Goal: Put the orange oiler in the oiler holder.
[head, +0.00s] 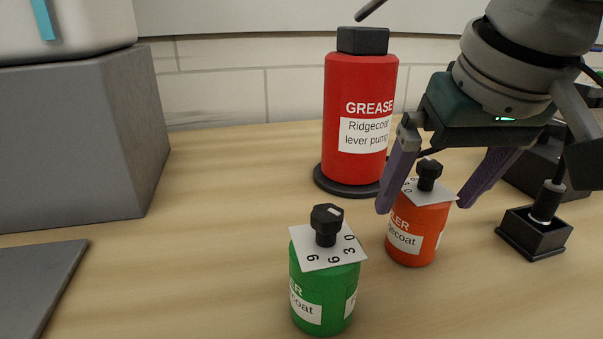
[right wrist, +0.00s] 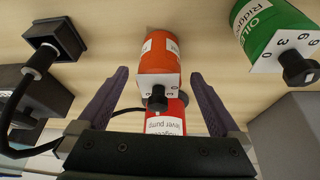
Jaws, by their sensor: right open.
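The orange oiler (head: 411,240) stands upright on the table, with a white square dial plate and a black knob on top. My right gripper (head: 424,203) is open, with its purple fingers on either side of the oiler's upper part. In the right wrist view the orange oiler (right wrist: 160,62) lies between the open fingers of my right gripper (right wrist: 160,95), with gaps on both sides. A small black square holder (head: 535,233) stands at the right with a black cabled plug-like part in it; I cannot tell if it is the oiler holder. My left gripper is not in view.
A green oiler (head: 324,285) stands left of the orange one, and also shows in the right wrist view (right wrist: 262,28). A red grease bottle (head: 360,105) stands behind on a black disc. A grey block (head: 75,140) is at the left. Bare table (head: 230,190) lies between.

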